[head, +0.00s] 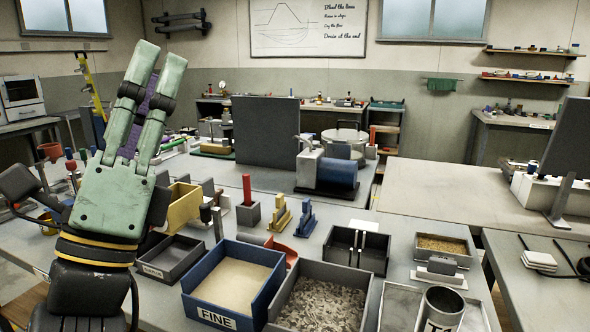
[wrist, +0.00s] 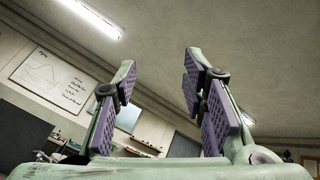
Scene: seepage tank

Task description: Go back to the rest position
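My gripper (head: 158,75) is raised at the left of the head view, with its green fingers pointing up. It stands in front of the left end of the table, above the tabletop. In the wrist view my gripper (wrist: 163,90) shows two fingers with purple pads, set well apart. Nothing is between them; the wall and ceiling show through the gap. My gripper is open and empty. Part of the table behind my gripper and arm is hidden in the head view.
A blue FINE bin (head: 233,284) and a grey gravel bin (head: 322,297) stand at the front of the table. A yellow bin (head: 184,207) and a dark tray (head: 171,259) are close beside my arm. A blue motor (head: 336,174) stands farther back. The air around my gripper looks clear.

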